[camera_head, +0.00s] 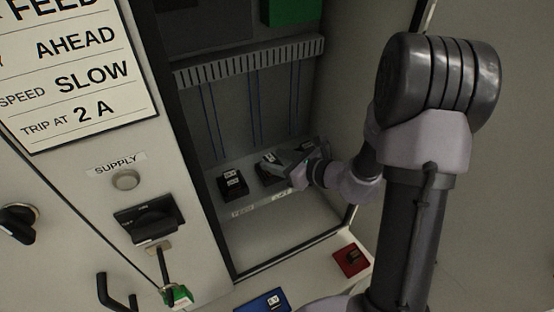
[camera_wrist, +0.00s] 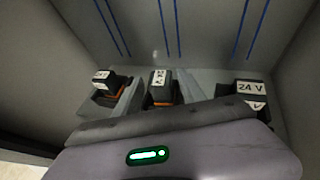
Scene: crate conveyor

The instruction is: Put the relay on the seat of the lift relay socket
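Three dark blocks with white labels stand in a row on the cabinet floor. In the head view the left block (camera_head: 232,183) and the middle block (camera_head: 268,168) show; the third is mostly behind my gripper (camera_head: 300,172). In the wrist view the left block (camera_wrist: 106,82) and the middle block (camera_wrist: 161,86) show orange below their black tops. The right block (camera_wrist: 250,94) reads "24 V" and is partly covered by my gripper's body. My gripper is beside the middle and right blocks.
A slotted duct (camera_head: 250,60) with blue wires crosses the cabinet's back wall. A label strip (camera_head: 262,204) lies before the blocks. A red tray (camera_head: 352,260) with a dark item and a blue tray (camera_head: 262,302) are outside the cabinet. A panel with a black switch (camera_head: 150,220) stands left.

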